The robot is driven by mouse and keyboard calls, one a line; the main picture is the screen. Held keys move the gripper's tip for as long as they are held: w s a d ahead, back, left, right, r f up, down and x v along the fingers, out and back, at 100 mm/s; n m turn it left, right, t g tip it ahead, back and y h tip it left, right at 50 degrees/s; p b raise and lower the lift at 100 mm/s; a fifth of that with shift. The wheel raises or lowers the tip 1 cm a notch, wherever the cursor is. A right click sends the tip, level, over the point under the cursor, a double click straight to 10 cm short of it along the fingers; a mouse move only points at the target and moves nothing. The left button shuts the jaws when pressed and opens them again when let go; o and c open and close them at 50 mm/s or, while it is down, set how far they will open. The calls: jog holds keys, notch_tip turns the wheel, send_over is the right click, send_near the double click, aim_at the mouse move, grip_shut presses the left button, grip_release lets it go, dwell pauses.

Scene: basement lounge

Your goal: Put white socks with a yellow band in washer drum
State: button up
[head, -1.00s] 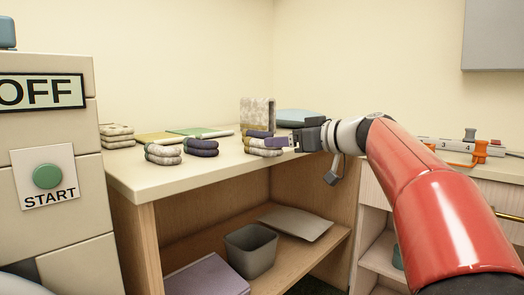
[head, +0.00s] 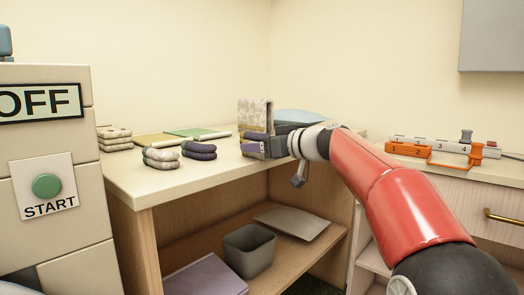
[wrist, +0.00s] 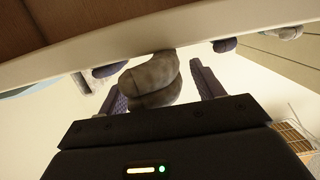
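My gripper (head: 255,147) is at the back right of the wooden counter, at a folded sock bundle (head: 249,153) that it partly hides. In the wrist view the gripper (wrist: 162,85) is open, with the bundle (wrist: 152,78) between its fingers and a gap at the right finger. The bundle looks grey-beige in shadow; I cannot make out a yellow band. Other folded socks are a pale stack (head: 114,139), a pale grey stack (head: 161,158) and a dark purple stack (head: 199,150). The washer front (head: 80,150) stands at the left; its drum opening is not visible.
A patterned upright box (head: 254,113) stands just behind the gripper. Green (head: 198,133) and yellow (head: 160,140) flat items lie at the counter's back. A grey bin (head: 249,251) is on the shelf below. An orange numbered rack (head: 440,150) stands right.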

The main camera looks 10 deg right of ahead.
jog(key=c, duration=1)
